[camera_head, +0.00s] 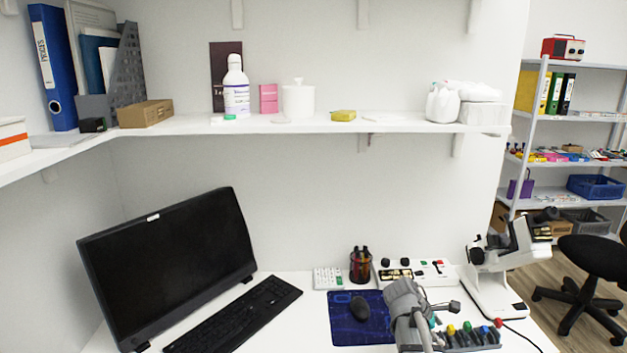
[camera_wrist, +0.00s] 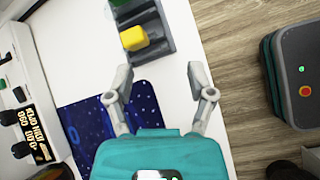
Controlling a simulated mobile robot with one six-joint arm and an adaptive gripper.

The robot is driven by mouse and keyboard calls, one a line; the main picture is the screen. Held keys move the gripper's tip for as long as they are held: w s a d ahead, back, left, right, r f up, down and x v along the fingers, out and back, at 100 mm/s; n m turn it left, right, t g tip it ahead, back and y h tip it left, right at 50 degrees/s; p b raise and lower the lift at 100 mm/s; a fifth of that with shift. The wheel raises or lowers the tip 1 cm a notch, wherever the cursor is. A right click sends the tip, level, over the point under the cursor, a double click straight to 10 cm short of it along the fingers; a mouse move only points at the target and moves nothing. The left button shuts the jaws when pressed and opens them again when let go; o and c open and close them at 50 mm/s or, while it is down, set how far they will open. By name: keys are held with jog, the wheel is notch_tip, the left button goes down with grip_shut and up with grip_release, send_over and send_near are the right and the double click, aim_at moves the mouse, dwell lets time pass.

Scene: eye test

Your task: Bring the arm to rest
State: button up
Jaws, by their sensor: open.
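My gripper (camera_wrist: 158,75) is open in the wrist view, with its two grey fingers apart and nothing between them. It hangs over the white desk near its edge, with the dark blue mouse pad (camera_wrist: 84,125) below and to the left. A dark tray (camera_wrist: 152,50) with a yellow block (camera_wrist: 134,38) lies beyond the fingertips. In the head view my grey arm reaches over the desk (camera_head: 300,310) at the lower middle, beside the mouse pad (camera_head: 345,325) and in front of the tray. My fingertips are hard to make out there.
The monitor (camera_head: 170,262) and keyboard (camera_head: 237,318) stand left. A pen cup (camera_head: 360,267), a control box (camera_head: 415,272) and a white optical instrument (camera_head: 495,280) line the desk's back and right. The loaded shelf (camera_head: 330,125) runs above. An office chair (camera_head: 595,265) stands at right.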

jog(key=s+a+r+m+y+p, duration=0.3)
jog(key=s+a+m+y+p, duration=0.1)
jog(key=a+m, duration=0.3)
jog(key=s+a+r+m+y+p, duration=0.4)
jog(key=s+a+m+p, duration=0.2)
jog(key=a, duration=0.3)
jog(key=shift+s+a+r+m+g+p, duration=0.3)
jog(key=shift+a+m+p, duration=0.1)
jog(key=shift+m+p, duration=0.25)
dwell(0.6)
